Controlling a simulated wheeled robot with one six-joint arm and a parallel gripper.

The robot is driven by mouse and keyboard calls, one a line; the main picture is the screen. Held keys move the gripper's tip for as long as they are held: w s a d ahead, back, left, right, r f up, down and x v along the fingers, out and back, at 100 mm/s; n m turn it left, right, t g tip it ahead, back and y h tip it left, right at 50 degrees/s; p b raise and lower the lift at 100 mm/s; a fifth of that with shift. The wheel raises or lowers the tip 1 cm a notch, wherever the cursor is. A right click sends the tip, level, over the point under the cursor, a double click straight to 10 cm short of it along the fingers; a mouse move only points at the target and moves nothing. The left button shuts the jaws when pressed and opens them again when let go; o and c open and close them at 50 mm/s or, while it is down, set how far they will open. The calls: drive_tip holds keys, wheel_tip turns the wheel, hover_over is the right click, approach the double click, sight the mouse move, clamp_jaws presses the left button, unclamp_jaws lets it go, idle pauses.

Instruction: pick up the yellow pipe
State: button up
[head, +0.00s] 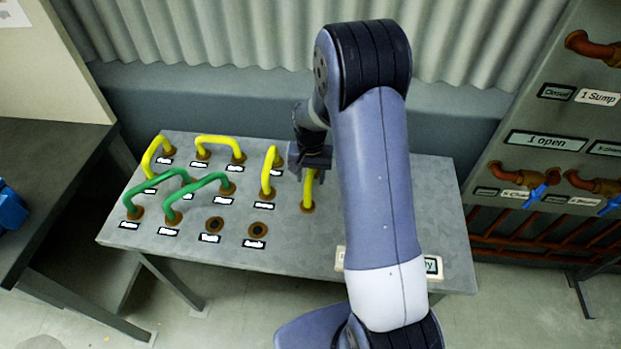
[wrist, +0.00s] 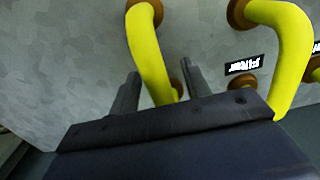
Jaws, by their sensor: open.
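Several yellow pipes stand as arches in brown sockets on the grey table. One yellow pipe (head: 309,190) is at the right end of the group, partly hidden by my gripper (head: 310,168). In the wrist view, a yellow pipe (wrist: 146,42) runs between the two fingers of my gripper (wrist: 160,70). The fingers are open, one on each side of the pipe, with gaps visible. Another yellow pipe (head: 268,172) stands just left of my gripper, and it seems to be the one at the right in the wrist view (wrist: 292,50). Two more yellow pipes (head: 157,155) (head: 220,144) stand at the back left.
Two green pipes (head: 155,184) (head: 198,190) stand at the front left of the table (head: 300,252). Two empty sockets (head: 214,225) (head: 258,230) are to their right. A panel with rusty pipes and blue valves (head: 538,193) stands at right. A corrugated wall (head: 230,32) is behind.

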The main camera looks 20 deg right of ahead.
drive_tip(key=shift+f+b, duration=0.3)
drive_tip(key=shift+b, duration=0.05)
idle(0.4)
drive_tip(key=shift+c, duration=0.5)
clamp_jaws()
